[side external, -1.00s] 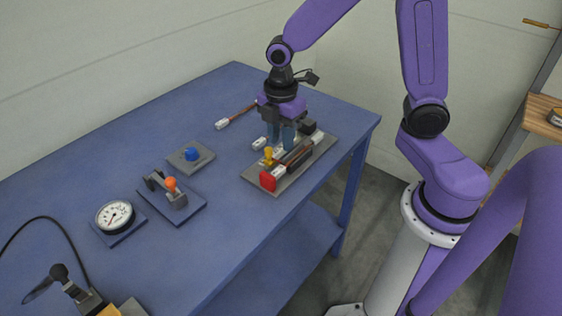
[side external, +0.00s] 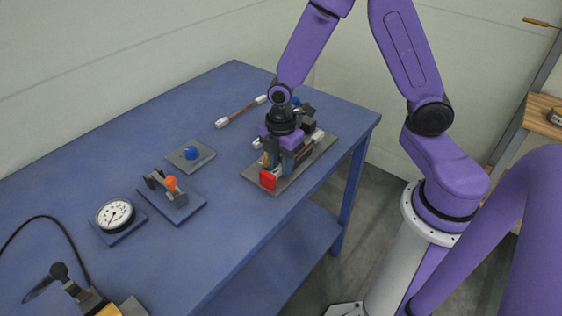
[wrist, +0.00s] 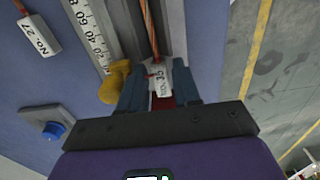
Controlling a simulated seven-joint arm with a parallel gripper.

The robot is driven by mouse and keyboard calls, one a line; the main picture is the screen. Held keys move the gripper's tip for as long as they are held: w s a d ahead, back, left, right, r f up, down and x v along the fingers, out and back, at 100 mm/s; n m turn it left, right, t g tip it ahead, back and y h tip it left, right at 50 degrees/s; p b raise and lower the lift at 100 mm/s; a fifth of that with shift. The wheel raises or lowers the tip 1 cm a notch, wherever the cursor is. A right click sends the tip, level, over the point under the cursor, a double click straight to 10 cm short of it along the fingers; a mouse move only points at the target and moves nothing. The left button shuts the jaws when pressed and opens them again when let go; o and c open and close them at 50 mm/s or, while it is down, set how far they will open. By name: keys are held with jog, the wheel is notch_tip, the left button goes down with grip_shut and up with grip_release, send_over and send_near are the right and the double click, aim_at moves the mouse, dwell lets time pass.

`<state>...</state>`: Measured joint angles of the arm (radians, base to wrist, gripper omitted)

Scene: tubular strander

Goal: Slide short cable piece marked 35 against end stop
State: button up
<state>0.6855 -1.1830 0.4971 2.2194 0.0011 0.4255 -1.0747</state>
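The cable piece (wrist: 152,30) marked 35 lies on a grey plate (side external: 257,175) with a ruler strip beside it. Its white label (wrist: 159,80) reads No. 35. The red end stop (side external: 268,180) stands at the near end of the plate; red (wrist: 162,103) also shows just below the label in the wrist view. My gripper (wrist: 160,75) points down with one blue finger on each side of the label. Whether the fingers press on it is unclear. In the side view my gripper (side external: 281,165) is behind the red stop and hides much of the piece. Contact between label and stop is unclear.
A yellow knob (wrist: 115,82) stands close beside my left finger. Another cable (side external: 241,111), with a No. 27 label (wrist: 38,38), lies behind the plate. A blue button (side external: 191,153), an orange-knobbed lever (side external: 171,184) and a dial gauge (side external: 115,214) stand to the left.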

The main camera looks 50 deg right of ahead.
grip_shut()
jog(key=shift+a, duration=0.15)
jog(key=shift+a, duration=0.75)
jog(key=shift+o, duration=1.2)
grip_release()
jog(key=shift+o, duration=0.4)
jog(key=shift+d+r, duration=0.1)
